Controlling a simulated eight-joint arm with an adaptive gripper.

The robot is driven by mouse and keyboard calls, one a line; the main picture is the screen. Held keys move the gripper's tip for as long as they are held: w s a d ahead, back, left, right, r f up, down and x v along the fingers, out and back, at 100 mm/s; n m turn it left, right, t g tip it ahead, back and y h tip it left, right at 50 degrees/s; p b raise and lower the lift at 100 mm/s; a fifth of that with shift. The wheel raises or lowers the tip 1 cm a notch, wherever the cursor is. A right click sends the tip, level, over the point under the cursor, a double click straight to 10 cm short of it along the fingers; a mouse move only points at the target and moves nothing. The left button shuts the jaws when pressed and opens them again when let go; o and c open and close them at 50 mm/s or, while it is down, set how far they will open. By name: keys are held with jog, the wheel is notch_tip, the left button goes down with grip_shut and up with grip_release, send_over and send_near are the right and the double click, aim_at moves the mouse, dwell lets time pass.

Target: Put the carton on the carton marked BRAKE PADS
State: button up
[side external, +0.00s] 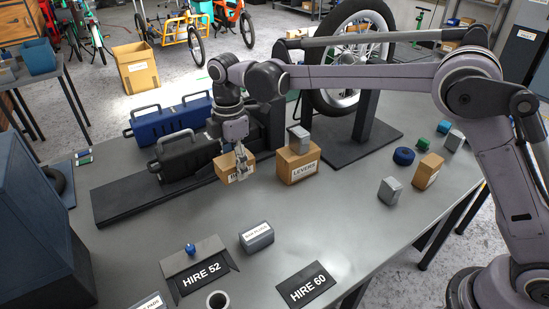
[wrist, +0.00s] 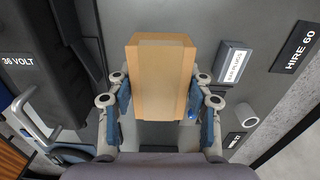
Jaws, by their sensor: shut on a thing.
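A brown carton (side external: 224,166) is between the fingers of my gripper (side external: 239,168), left of the middle of the bench. Its label is mostly covered by a finger; only a first letter like B shows. In the wrist view the carton (wrist: 160,80) fills the space between both finger pads, and my gripper is shut on it. I cannot tell whether its bottom touches the bench. At the bottom edge of the side view, a cut-off box (side external: 148,302) has a white label ending in PADS; the rest of the word is out of frame.
A brown LEVERS carton (side external: 298,164) with a small grey box (side external: 298,137) on top stands to the right. A grey BAR PLUGS box (side external: 257,237), HIRE 52 (side external: 203,273) and HIRE 60 (side external: 306,285) plates lie in front. Black (side external: 184,157) and blue (side external: 172,120) cases stand behind.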

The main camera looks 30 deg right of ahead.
jog(key=s+a+r, duration=0.3)
jog(key=s+a, duration=0.3)
jog(key=a, duration=0.3)
jog(key=s+a+r, duration=0.2)
jog(key=s+a, duration=0.4)
jog(key=a, duration=0.3)
send_over(146, 309)
jog(key=f, duration=0.4)
jog(key=d+f, duration=0.1)
jog(key=f, duration=0.1)
jog(key=shift+w+f, duration=0.15)
jog(key=shift+w, duration=0.05)
jog(key=shift+s+a+f, duration=0.2)
jog(key=shift+a+f, duration=0.15)
jog(key=shift+a, duration=0.2)
jog(key=shift+f, duration=1.95)
jog(key=shift+f, duration=0.15)
jog(key=o, duration=1.3)
jog(key=shift+c, duration=0.2)
